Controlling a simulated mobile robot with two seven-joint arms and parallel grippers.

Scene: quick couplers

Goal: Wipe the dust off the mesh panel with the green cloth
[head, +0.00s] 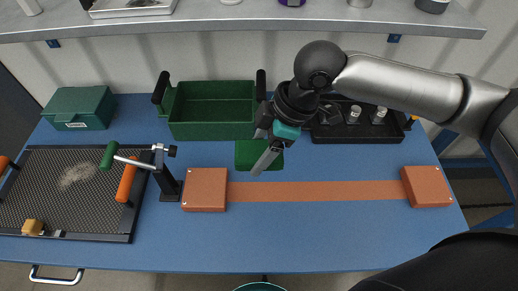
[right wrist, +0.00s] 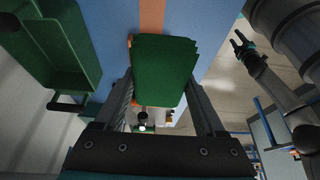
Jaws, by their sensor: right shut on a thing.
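The mesh panel (head: 60,213) lies at the left of the blue table in a dark frame, with a pale patch of dust (head: 80,174) near its upper middle. The green cloth (head: 247,154) is at the table's middle, in front of the green bin. My right gripper (head: 266,158) is over the cloth and partly hides it. In the right wrist view the cloth (right wrist: 166,70) sits between my right fingers, and the gripper is shut on it. My left gripper (right wrist: 240,42) shows small in the right wrist view, away from the cloth, its fingers apart.
A clamp post with a green handle (head: 110,155) stands at the panel's right edge. A yellow block (head: 33,227) lies on its lower left. A green bin (head: 212,125) and green box (head: 78,108) stand behind. An orange strip (head: 315,191) joins two orange blocks.

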